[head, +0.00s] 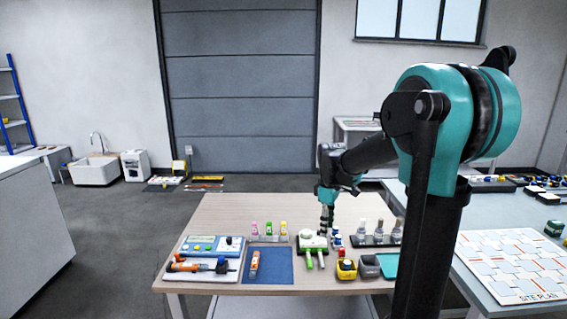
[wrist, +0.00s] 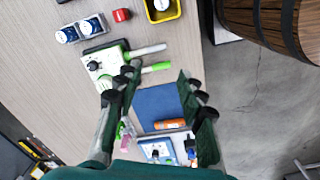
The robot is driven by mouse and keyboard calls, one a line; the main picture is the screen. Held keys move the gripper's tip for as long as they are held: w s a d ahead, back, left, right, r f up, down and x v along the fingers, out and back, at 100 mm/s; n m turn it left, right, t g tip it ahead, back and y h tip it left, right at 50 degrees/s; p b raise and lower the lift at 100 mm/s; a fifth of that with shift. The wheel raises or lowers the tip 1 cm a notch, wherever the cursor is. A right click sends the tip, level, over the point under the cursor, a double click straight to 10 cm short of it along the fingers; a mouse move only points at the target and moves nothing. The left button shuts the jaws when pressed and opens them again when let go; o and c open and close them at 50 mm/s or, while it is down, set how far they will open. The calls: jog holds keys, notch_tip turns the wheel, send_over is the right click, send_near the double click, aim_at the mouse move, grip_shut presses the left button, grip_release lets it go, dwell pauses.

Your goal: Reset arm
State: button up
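My arm reaches from the right over the wooden table (head: 245,207) in the head view. My gripper (head: 326,222) hangs fingers down near a white-and-green holder (head: 313,242) with green-handled tools; I cannot tell the exact gap from this view. In the wrist view, my gripper (wrist: 160,84) shows two dark green fingers spread wide apart, with nothing held between them. A blue mat (wrist: 158,105) and an orange tube (wrist: 170,124) lie below and beyond the fingers. The tools of the holder (wrist: 104,65) show beside the left fingertip.
The blue mat (head: 268,266) lies at the table's front, right of a kit with orange-and-black tools (head: 200,266). Small bottles (head: 268,229) stand behind it. A yellow container (head: 346,269) and a bottle rack (head: 376,240) stand at right. The table's back left is clear.

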jog(key=s+d+f+m+t, duration=0.2)
jog(key=s+f+m, duration=0.3)
jog(key=s, duration=0.5)
jog(key=s+d+f+m+t, duration=0.1)
jog(key=s+d+f+m, duration=0.1)
jog(key=s+f+m, duration=0.4)
jog(key=s+m, duration=0.1)
jog(key=s, duration=0.3)
jog(key=shift+s+d+m+t, duration=0.3)
jog(key=shift+s+t, duration=0.05)
jog(key=shift+t, duration=0.05)
dwell(0.4)
